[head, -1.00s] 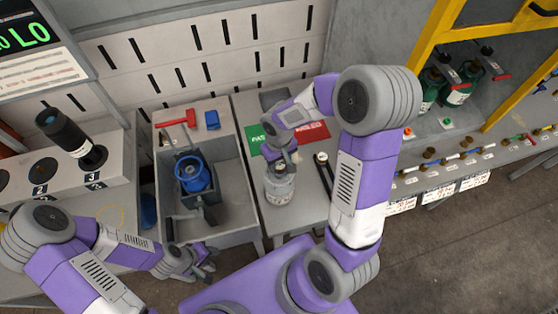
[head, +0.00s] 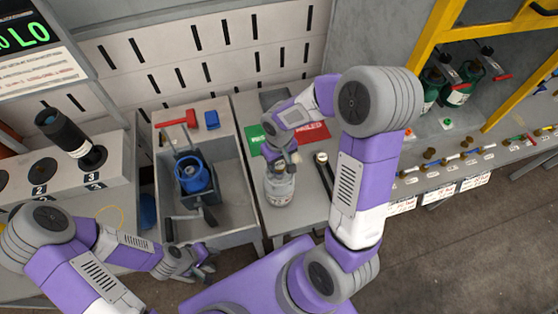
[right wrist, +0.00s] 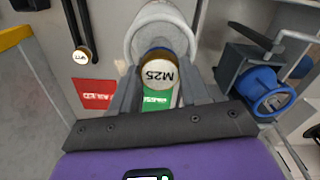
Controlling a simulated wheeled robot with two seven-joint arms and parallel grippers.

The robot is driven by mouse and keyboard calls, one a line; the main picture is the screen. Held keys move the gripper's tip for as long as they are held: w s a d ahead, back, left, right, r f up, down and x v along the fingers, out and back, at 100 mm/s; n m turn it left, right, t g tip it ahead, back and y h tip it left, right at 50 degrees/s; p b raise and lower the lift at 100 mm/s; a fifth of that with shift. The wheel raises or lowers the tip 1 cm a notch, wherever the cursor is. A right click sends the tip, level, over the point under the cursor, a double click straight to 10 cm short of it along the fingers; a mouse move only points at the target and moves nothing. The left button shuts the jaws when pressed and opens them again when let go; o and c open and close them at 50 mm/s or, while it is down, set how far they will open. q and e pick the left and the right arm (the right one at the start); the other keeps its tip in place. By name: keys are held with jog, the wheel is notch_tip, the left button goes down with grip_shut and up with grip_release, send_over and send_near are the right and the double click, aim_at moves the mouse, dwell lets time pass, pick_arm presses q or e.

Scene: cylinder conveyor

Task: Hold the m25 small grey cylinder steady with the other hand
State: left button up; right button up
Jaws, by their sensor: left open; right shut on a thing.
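The small grey cylinder (head: 279,188) stands upright on the grey bench. My right gripper (head: 286,163) is above it, shut on its top fitting. In the right wrist view, its fingers (right wrist: 160,95) flank the round cap marked M25 (right wrist: 159,73), and the pale cylinder body (right wrist: 160,20) shows beyond the cap. My left gripper (head: 197,266) is open and empty, low in front of the grey trough, well to the left of the cylinder. The bottom of the cylinder is hidden in the wrist view.
A blue cylinder (head: 192,178) sits in a holder inside the grey trough (head: 231,190). Green and red pads (head: 313,137) and dark rods (head: 325,172) lie near the grey cylinder.

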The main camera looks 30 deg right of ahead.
jog(key=shift+f+b, duration=1.1)
jog(key=shift+b, duration=0.05)
jog(key=o, duration=0.4)
jog(key=c, duration=0.6)
jog(key=shift+o, duration=0.2)
jog(key=shift+f+m+b, duration=0.1)
jog(key=shift+m+b, duration=0.5)
jog(key=shift+m, duration=0.2)
jog(key=m+b, duration=0.1)
jog(key=m, duration=0.2)
jog(key=shift+m, duration=0.7)
